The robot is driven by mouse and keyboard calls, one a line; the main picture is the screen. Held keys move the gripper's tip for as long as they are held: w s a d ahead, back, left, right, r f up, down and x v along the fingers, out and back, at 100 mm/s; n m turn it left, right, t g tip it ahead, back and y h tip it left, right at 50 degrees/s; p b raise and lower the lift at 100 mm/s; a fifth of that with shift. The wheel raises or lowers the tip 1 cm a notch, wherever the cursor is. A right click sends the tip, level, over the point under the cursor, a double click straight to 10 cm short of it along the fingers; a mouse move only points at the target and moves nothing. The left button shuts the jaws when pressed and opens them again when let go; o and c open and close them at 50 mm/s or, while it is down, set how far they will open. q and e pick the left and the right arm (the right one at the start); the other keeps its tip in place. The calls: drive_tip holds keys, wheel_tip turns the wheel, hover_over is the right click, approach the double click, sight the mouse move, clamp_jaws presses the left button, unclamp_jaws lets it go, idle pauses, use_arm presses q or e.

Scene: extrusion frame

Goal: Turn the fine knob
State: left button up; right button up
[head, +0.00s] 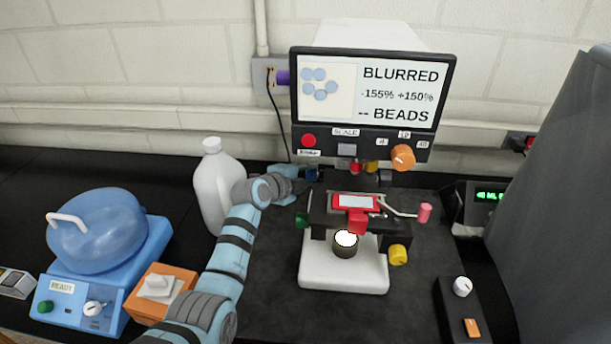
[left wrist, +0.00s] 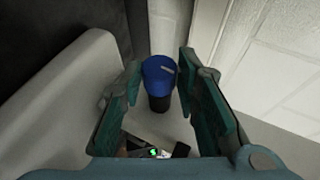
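A blue knob (left wrist: 158,76) with a pale mark on its top shows in the left wrist view, on a dark stem. My left gripper (left wrist: 158,92) is open, with one finger on each side of the knob and visible gaps between them. In the head view my left gripper (head: 303,183) is at the left rear of the microscope (head: 345,270), beside the blue knob (head: 311,174). A yellow knob (head: 398,254) sits at the microscope's lower right. No label names the fine knob. The screen (head: 375,95) reads BLURRED and "-- BEADS". My right gripper is not in view.
A white jug (head: 215,190) stands close behind my left arm. A blue machine (head: 105,255) and an orange box (head: 160,290) are at the left. A control box with a white knob (head: 462,286) is at the right. The dark mat right of the microscope is mostly clear.

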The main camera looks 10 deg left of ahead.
use_arm(q)
clamp_jaws()
drive_tip(key=m+t+b, duration=0.1)
drive_tip(key=t+b, duration=0.1)
drive_tip(key=b, duration=0.2)
drive_tip(key=f+t+h+b, duration=0.1)
drive_tip(key=t+b, duration=0.2)
drive_tip(key=b, duration=0.1)
drive_tip(key=shift+a+m+b, duration=0.1)
drive_tip(key=shift+m+b, duration=0.25)
drive_tip(key=shift+m, duration=0.05)
drive_tip(key=shift+o, duration=2.1)
unclamp_jaws()
drive_tip(key=shift+o, duration=1.2)
drive_tip(key=shift+w, duration=0.15)
